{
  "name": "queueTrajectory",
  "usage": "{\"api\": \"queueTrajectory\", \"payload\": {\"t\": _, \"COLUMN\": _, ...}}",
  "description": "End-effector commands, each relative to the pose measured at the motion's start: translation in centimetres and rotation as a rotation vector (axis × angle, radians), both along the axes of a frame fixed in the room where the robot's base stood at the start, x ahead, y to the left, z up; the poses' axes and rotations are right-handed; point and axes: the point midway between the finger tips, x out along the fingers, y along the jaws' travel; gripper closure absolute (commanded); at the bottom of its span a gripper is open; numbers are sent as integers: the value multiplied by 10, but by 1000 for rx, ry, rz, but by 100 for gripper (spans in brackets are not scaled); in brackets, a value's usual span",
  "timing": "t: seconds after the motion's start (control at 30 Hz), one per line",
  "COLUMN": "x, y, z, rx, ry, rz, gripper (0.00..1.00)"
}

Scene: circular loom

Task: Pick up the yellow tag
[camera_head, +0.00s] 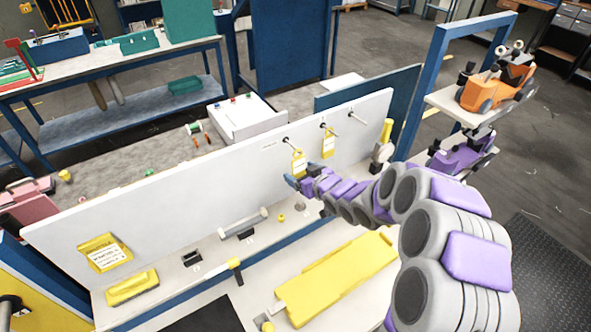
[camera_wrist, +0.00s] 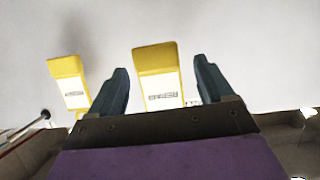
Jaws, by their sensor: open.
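Two yellow tags with white labels hang from pegs on the white upright board in the head view, a left one (camera_head: 298,164) and a right one (camera_head: 328,143). My gripper (camera_head: 292,178) is close to the lower part of the left tag. In the wrist view my gripper (camera_wrist: 159,68) is open, its dark fingers either side of one tag (camera_wrist: 158,72). I cannot tell whether that tag is at fingertip depth or behind. The other tag (camera_wrist: 70,83) shows left of the fingers.
The white board (camera_head: 200,195) stands along the bench. A bare peg (camera_head: 351,114) is right of the tags. A long yellow case (camera_head: 338,278) and a grey cylinder (camera_head: 243,223) lie below the board. A blue-framed shelf (camera_head: 437,70) stands at right.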

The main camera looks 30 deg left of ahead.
Motion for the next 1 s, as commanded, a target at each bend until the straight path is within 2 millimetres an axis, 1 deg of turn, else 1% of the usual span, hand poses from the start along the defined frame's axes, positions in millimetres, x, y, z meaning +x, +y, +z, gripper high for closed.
{"api": "queueTrajectory", "payload": {"t": 0.17, "x": 9, "y": 22, "z": -15, "rx": -8, "ry": 1, "rz": 1, "gripper": 19}}
{"api": "queueTrajectory", "payload": {"t": 0.3, "x": 16, "y": 40, "z": -20, "rx": -9, "ry": -2, "rz": 1, "gripper": 19}}
{"api": "queueTrajectory", "payload": {"t": 0.43, "x": 17, "y": 45, "z": -25, "rx": -12, "ry": 0, "rz": 0, "gripper": 19}}
{"api": "queueTrajectory", "payload": {"t": 0.63, "x": 18, "y": 41, "z": -22, "rx": -8, "ry": 0, "rz": -1, "gripper": 19}}
{"api": "queueTrajectory", "payload": {"t": 0.67, "x": 18, "y": 39, "z": -21, "rx": -6, "ry": 0, "rz": -1, "gripper": 21}}
{"api": "queueTrajectory", "payload": {"t": 0.83, "x": 18, "y": 34, "z": -18, "rx": 0, "ry": -1, "rz": -2, "gripper": 37}}
{"api": "queueTrajectory", "payload": {"t": 1.0, "x": 18, "y": 37, "z": -20, "rx": -5, "ry": 0, "rz": 0, "gripper": 54}}
